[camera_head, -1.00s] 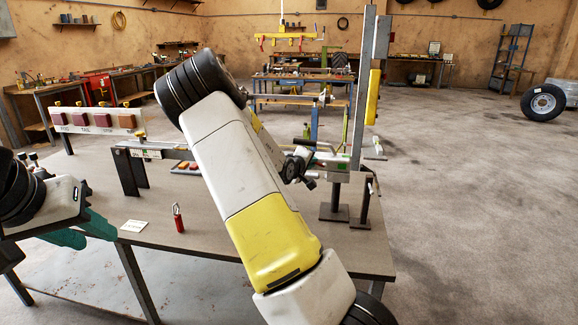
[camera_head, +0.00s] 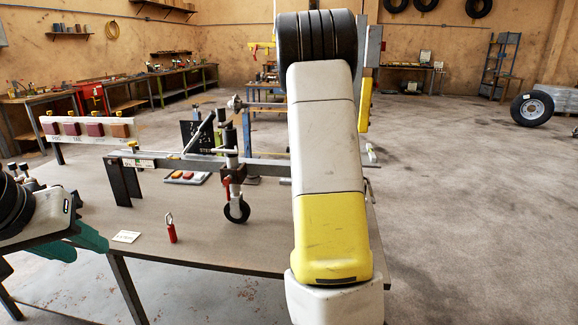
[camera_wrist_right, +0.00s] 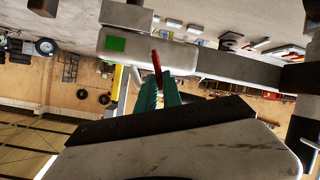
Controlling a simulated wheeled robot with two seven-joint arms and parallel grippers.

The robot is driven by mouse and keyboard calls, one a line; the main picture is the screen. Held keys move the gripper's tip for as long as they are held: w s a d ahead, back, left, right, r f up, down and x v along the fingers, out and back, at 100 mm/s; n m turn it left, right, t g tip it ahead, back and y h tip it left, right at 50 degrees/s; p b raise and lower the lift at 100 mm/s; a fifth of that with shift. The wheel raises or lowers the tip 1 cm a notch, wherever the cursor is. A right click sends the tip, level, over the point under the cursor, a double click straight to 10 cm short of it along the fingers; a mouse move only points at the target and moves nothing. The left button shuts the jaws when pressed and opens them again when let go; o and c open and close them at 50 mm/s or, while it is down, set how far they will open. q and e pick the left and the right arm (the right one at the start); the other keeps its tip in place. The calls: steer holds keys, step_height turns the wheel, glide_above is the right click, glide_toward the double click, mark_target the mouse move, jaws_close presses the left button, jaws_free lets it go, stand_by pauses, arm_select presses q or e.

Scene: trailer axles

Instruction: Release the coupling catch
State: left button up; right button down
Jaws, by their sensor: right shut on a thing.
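The coupling (camera_wrist_right: 148,48) shows in the right wrist view as a pale grey body with a green patch, at the end of a dark drawbar. A red catch lever (camera_wrist_right: 156,62) stands out from it. My right gripper (camera_wrist_right: 157,85) has its teal fingers closed around the lever's lower part. In the head view my right arm hides the right gripper and the coupling; the grey drawbar (camera_head: 180,162) runs behind that arm. My left gripper (camera_head: 78,245) is at the left by the table edge, its teal fingers apart and empty.
The table (camera_head: 210,245) bears a jockey wheel (camera_head: 236,210) under the drawbar, a small red item with a metal loop (camera_head: 171,230), a white card (camera_head: 126,237) and a tray with coloured buttons (camera_head: 187,177). A rack of reddish blocks (camera_head: 90,130) stands at the left.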

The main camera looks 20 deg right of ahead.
steer(key=shift+s+d, duration=0.1)
steer(key=shift+d, duration=0.05)
stand_by(0.5)
steer(key=c, duration=1.5)
jaws_free()
steer(key=v, duration=0.7)
steer(key=shift+s, duration=0.35)
steer(key=shift+r, duration=0.1)
